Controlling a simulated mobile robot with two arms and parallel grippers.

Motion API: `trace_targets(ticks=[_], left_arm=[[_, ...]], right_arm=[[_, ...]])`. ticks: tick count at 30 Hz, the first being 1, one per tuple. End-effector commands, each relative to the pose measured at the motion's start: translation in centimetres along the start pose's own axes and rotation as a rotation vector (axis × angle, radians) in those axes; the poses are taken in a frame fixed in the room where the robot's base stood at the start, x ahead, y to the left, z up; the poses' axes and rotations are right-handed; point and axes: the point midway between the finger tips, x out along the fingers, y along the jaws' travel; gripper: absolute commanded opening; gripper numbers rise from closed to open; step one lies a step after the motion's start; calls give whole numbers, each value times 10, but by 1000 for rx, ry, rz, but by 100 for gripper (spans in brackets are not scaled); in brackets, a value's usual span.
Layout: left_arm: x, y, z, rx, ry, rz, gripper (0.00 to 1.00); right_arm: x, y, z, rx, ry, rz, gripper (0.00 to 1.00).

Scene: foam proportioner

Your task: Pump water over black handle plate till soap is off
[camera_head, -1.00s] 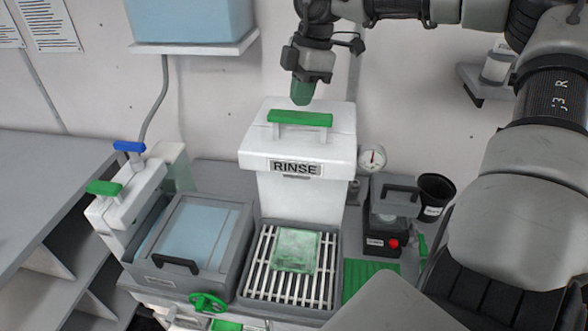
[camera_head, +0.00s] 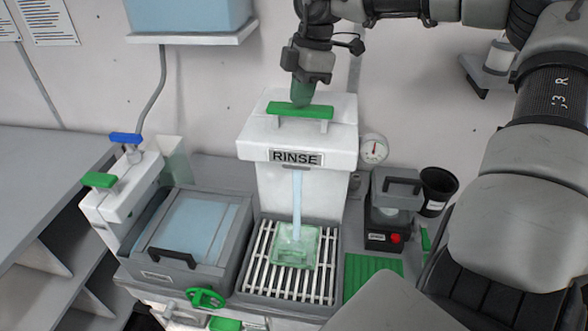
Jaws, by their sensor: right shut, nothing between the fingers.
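The white RINSE pump (camera_head: 262,150) stands at the middle, with a green bar handle (camera_head: 290,111) on top. My right gripper (camera_head: 301,103) is shut, its green fingertips pointing down and meeting the bar from above. A pale blue water stream (camera_head: 297,205) runs from the spout straight down. It lands on a square, see-through greenish plate (camera_head: 295,255) lying on the slatted rack (camera_head: 262,272). No black handle shows on this plate. Whitish haze lies on parts of it; I cannot tell soap from water there. My left gripper is out of view.
Left of the rack is a grey basin (camera_head: 240,225) with a blue-topped panel and a black handle (camera_head: 172,257). At the right are a gauge (camera_head: 373,149), a black cup (camera_head: 437,190) and a red-button device (camera_head: 385,238).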

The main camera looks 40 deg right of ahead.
Motion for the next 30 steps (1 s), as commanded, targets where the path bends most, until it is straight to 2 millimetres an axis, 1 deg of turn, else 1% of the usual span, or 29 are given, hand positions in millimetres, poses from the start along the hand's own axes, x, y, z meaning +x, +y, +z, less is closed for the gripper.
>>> trace_targets(ticks=[1,23,30], left_arm=[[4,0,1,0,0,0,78],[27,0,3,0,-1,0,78],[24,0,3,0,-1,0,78]], right_arm=[[4,0,1,0,-1,-2,0],[31,-1,7,0,-2,-7,0],[29,-1,6,0,-2,-8,0]])
